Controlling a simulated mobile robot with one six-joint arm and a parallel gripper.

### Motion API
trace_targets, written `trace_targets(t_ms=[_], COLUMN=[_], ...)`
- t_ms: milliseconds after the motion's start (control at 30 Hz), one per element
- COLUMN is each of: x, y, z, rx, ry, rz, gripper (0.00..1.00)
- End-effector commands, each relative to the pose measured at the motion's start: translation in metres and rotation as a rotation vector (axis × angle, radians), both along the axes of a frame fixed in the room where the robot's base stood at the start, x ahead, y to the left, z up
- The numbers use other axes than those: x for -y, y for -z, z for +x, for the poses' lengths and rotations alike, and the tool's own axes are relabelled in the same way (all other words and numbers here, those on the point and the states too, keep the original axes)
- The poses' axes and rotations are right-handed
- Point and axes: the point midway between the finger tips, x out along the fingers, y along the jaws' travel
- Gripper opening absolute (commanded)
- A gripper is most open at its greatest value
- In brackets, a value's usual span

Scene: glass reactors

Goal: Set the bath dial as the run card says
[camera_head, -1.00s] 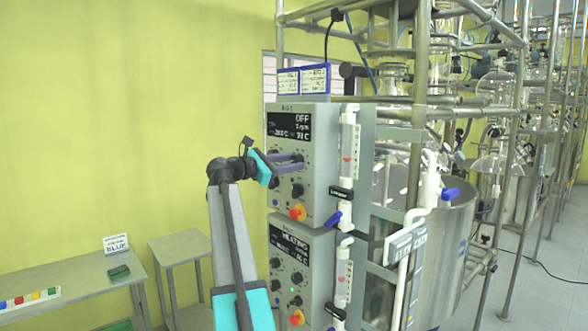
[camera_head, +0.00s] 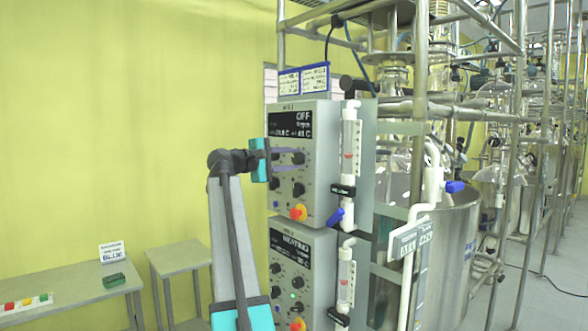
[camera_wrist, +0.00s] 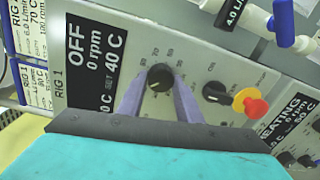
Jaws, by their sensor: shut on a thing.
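My gripper (camera_head: 290,160) reaches the front panel of the upper control box (camera_head: 342,118), marked RIG 1. In the wrist view its two purple fingers are shut on a black dial (camera_wrist: 160,77), one on each side. A printed scale runs round this dial. The display (camera_wrist: 97,66) reads OFF, 0 rpm and SET 40 C; its other temperature is partly cut off. Run cards (camera_head: 302,81) in blue frames stand on top of the box. In the wrist view the cards (camera_wrist: 30,45) show at the left edge; 70 C can be made out on one, the rest is hard to read.
A second black knob (camera_wrist: 214,91) and a red-and-yellow stop button (camera_wrist: 250,102) sit beside the held dial. A lower box (camera_head: 305,262) reads HEATING. Flow tubes with blue valves (camera_head: 335,216) and a metal frame stand right. Small tables (camera_head: 180,256) stand left.

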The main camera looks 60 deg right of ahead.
Motion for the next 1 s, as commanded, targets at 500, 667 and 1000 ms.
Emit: trace_targets(t_ms=[500, 667, 1000], x=[-0.0007, -0.0006, -0.0008], y=[0.0077, 0.0077, 0.0061], z=[-0.0038, -0.0041, -0.0051], rx=[0.470, 0.613, 0.887], ry=[0.011, 0.011, 0.012], rz=[-0.147, -0.195, -0.285], gripper=[0.10, 0.10, 0.10])
